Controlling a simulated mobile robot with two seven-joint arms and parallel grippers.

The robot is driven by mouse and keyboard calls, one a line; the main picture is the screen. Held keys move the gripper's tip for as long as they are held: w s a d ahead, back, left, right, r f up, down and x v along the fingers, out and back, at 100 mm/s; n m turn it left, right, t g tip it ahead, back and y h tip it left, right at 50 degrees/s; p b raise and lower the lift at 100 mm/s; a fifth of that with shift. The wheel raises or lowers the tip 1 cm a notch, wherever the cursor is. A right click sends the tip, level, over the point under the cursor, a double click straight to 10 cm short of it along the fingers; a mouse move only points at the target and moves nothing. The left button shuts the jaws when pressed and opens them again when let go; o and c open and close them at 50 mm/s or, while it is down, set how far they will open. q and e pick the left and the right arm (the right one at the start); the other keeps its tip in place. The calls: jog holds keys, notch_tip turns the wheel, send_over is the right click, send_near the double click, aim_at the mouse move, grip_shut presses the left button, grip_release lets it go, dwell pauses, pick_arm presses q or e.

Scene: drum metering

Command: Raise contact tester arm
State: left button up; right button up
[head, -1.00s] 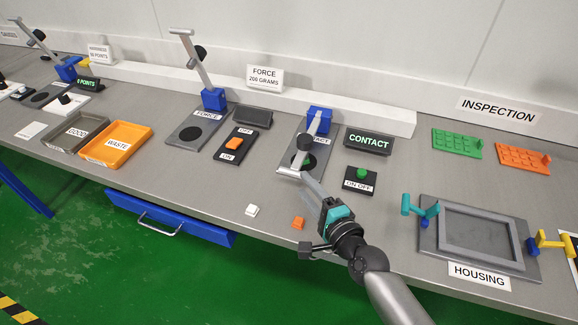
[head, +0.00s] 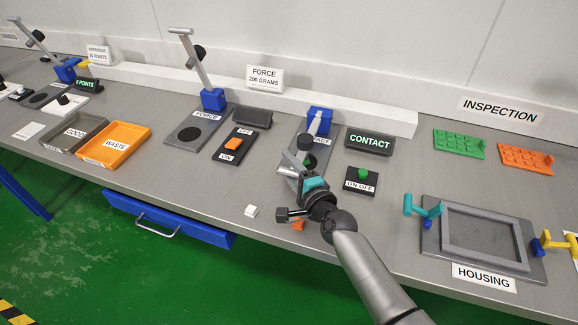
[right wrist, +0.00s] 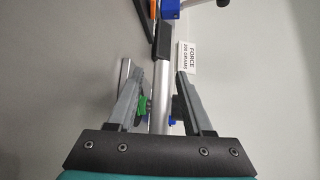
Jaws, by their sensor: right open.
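The contact tester arm (head: 314,123) is a grey bar hinged on a blue block (head: 320,113). It is lowered over the tester's grey base plate, and its near end is hidden behind my right gripper. My right gripper (head: 290,164) is open at the near end of the arm. In the right wrist view a grey bar (right wrist: 161,95) with a dark upper part lies between the two open fingers (right wrist: 160,80); contact with either finger cannot be told. My left gripper is not in view.
The CONTACT display (head: 369,141) and a green-button switch box (head: 360,181) stand right of the tester. The force tester (head: 195,70) with raised arm stands to the left. A white piece (head: 251,211) and an orange piece (head: 298,226) lie near the front edge.

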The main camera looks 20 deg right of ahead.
jog(key=shift+c, duration=0.4)
grip_shut()
jog(key=shift+f, duration=0.1)
jog(key=shift+s+f, duration=0.1)
jog(key=shift+f, duration=0.1)
dwell(0.6)
